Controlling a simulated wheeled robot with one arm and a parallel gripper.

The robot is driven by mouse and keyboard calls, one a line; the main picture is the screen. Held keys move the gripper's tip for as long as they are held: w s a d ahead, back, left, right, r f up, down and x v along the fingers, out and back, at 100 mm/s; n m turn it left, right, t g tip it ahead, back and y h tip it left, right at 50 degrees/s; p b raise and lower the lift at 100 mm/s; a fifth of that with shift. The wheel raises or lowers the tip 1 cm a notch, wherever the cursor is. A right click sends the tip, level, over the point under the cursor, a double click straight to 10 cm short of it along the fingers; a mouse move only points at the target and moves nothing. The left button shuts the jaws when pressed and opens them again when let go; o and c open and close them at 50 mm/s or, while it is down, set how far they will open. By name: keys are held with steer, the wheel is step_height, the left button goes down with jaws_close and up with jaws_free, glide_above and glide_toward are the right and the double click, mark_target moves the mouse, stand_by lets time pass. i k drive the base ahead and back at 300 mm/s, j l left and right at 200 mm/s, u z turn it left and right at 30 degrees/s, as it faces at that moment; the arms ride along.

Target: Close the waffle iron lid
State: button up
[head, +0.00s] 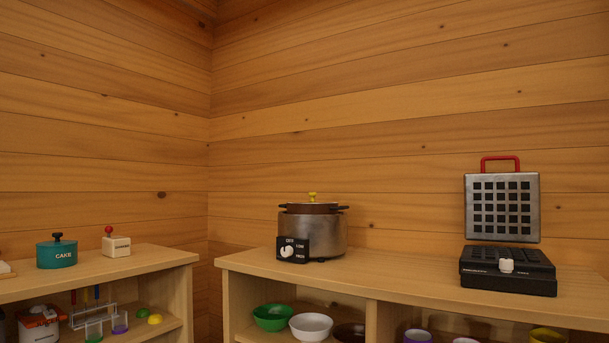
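The waffle iron (508,282) stands on the right part of the wooden counter in the head view. Its black base has a dark grid plate on top and a white knob or latch on the front. Its lid (502,237) is open and stands upright behind the base, with the gridded inner face towards me. A red handle (500,159) is at the top of the lid. My gripper does not show in this view.
A slow cooker (313,230) stands on the same counter (400,279), left of the waffle iron, with clear counter between them. Bowls (311,326) sit on the shelf below.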

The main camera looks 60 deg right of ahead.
mark_target(505, 207)
steer(key=k+z, duration=0.15)
steer(key=z, duration=1.4)
